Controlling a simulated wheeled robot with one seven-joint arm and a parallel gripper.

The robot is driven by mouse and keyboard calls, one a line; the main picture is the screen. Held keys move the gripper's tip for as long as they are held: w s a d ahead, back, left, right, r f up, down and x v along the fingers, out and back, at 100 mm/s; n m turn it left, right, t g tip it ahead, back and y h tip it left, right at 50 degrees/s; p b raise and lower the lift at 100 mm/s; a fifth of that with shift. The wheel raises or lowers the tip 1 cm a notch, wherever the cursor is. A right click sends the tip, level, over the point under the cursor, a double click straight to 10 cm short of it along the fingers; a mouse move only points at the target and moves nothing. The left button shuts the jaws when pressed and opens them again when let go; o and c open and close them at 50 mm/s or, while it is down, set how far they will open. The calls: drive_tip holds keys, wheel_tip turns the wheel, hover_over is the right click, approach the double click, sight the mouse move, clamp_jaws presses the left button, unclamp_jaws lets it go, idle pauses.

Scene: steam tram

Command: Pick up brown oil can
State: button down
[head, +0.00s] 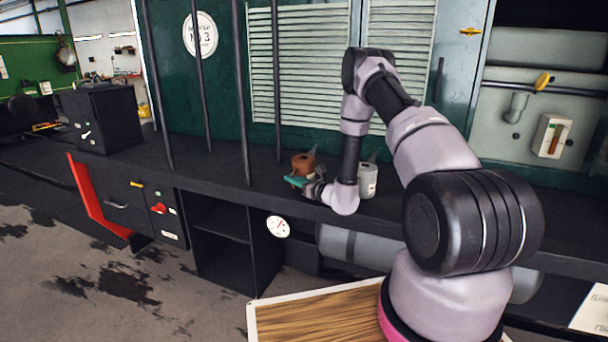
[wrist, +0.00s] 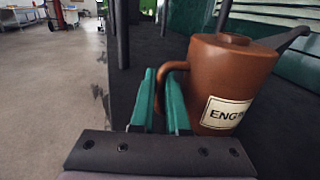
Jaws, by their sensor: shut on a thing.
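The brown oil can (head: 303,162) is on or just above the dark shelf, in front of the green panel. In the wrist view the brown oil can (wrist: 228,75) looks upright, with a cream label reading "ENG", a loop handle on its left and a dark spout to the right. My gripper (head: 297,182) reaches it from the front at shelf height. In the wrist view the green fingers of my gripper (wrist: 163,80) are shut on the handle. Whether the can's base touches the shelf is hidden.
A pale grey can (head: 367,181) stands on the shelf to the right, close behind my arm. Dark vertical bars (head: 242,95) rise from the shelf on the left. A black box (head: 103,118) stands farther left. The shelf between box and bars is clear.

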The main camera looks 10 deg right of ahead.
drive_tip(key=shift+r, duration=0.1)
idle(0.5)
wheel_tip(320, 180, up, 10)
drive_tip(key=shift+f, duration=0.1)
idle(0.3)
idle(2.1)
